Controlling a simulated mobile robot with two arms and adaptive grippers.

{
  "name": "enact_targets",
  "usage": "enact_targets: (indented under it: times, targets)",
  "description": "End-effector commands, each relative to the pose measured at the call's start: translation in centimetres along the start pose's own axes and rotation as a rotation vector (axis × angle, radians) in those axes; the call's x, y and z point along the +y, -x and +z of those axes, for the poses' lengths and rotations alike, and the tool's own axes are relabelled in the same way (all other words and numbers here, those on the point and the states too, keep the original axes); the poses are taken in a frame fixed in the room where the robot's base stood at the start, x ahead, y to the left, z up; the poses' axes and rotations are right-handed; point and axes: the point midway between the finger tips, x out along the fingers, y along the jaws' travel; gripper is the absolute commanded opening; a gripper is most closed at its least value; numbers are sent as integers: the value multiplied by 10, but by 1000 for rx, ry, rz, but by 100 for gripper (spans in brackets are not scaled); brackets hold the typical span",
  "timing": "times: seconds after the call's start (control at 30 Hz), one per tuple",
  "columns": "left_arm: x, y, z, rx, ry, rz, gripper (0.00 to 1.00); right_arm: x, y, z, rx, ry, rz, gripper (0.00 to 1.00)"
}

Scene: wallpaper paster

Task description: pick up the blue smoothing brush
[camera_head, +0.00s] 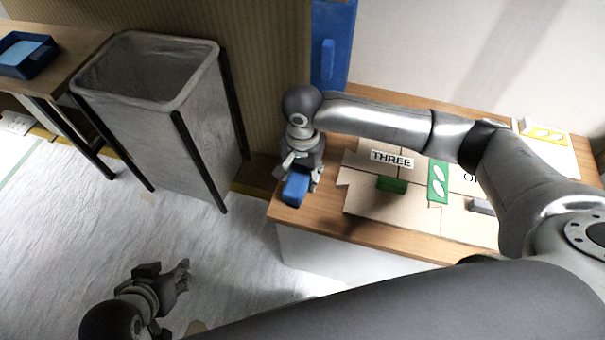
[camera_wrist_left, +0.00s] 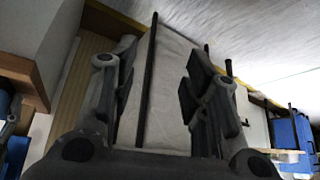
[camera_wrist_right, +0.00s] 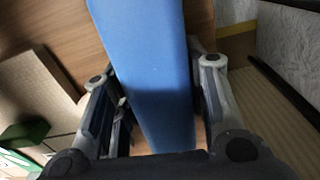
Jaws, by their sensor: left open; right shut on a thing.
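The blue smoothing brush (camera_head: 296,188) is in my right gripper (camera_head: 299,178), at the left front corner of the wooden table. In the right wrist view the brush (camera_wrist_right: 150,65) is a long blue block between the two fingers (camera_wrist_right: 155,105), with the table surface beyond it. Whether it touches the table I cannot tell. Its bristles are not visible. My left gripper (camera_head: 168,274) is open and empty over the floor at the lower left; its spread fingers (camera_wrist_left: 160,75) also show in the left wrist view.
The wooden table (camera_head: 385,238) carries cardboard sheets (camera_head: 372,205), a green block (camera_head: 392,185), a green patterned card (camera_head: 438,181) and a "THREE" label (camera_head: 391,159). A grey bin (camera_head: 160,120) stands left of the table. A blue tray (camera_head: 28,55) sits on another table.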

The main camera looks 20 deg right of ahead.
Motion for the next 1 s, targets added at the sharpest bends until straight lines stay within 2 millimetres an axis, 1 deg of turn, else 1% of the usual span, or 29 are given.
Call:
enact_targets:
  times: [0.2,0.33,0.47,0.6,0.67,0.7,0.77,0.8,0.87,0.9,1.0]
  targets:
    - [0,1,0,-2,0,0,42,0,1,0,0,0,-1,8]
    - [0,2,3,-21,1,0,42,0,4,0,0,0,-1,8]
    - [-3,7,24,-108,4,-5,42,-1,10,0,0,0,-2,8]
    - [-5,16,46,-213,8,-10,42,-1,18,0,0,0,-2,8]
    - [-6,30,46,-246,9,-12,42,-2,41,0,-1,0,-5,8]
    - [-6,33,44,-244,9,-11,42,2,48,9,-2,5,-3,8]
    - [-6,37,40,-243,8,-11,42,8,62,20,-2,5,-4,8]
    - [-6,24,44,-253,8,-10,42,11,68,25,-2,4,-3,8]
    - [-6,12,47,-260,7,-9,42,15,79,33,-1,3,-3,8]
    - [-5,2,50,-263,7,-8,42,16,82,36,-1,2,-2,8]
    - [-4,-20,58,-274,6,-5,42,21,94,46,-1,2,-3,8]
